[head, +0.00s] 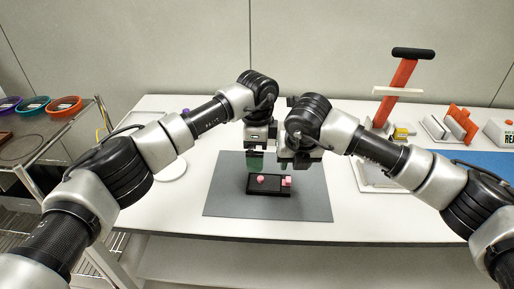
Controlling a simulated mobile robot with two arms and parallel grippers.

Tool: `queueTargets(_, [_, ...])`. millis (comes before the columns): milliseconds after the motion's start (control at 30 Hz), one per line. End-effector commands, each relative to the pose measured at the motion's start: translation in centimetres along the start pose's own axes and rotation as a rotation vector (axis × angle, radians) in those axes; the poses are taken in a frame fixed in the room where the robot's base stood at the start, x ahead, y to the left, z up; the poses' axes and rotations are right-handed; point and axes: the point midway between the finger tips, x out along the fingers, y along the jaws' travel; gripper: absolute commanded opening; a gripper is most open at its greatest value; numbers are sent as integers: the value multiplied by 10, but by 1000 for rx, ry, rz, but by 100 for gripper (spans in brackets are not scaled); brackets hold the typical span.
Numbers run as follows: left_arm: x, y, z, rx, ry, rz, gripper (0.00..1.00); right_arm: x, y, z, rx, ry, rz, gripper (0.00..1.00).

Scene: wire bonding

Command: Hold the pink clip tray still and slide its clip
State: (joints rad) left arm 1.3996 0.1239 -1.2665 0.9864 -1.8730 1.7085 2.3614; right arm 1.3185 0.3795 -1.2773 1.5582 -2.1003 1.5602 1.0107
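The clip tray (270,192) is a small dark block lying on the grey mat. A pink clip (287,182) sits at its right end, and a smaller pink piece (261,178) is on its left half. My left gripper (255,166) points down just behind the tray's left half. My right gripper (293,163) is beside it, behind and above the tray's right end. The fingertips are small and dark here, so I cannot tell whether either gripper is open. Neither visibly holds the tray or the clip.
The grey mat (225,200) is clear around the tray, on a white table (180,215). A red lever press (399,90) and a yellow item (401,133) stand at the back right. Colored bowls (65,105) are on a cart at left. My two wrists are close together.

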Motion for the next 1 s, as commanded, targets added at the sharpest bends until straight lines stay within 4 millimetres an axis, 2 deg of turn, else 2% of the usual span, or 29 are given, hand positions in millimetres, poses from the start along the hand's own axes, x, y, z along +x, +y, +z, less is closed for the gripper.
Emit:
queueTargets(400, [69,1,-1,0,1,4,100,0,0,0,0,0,0,43])
queueTargets(600, [95,1,0,1,2,3,100,0,0,0,0,0,0,43])
queueTargets(767, [104,0,-1,2,2,1,100,0,0,0,0,0,0,43])
queueTargets(1000, [105,0,-1,2,2,1,100,0,0,0,0,0,0,43])
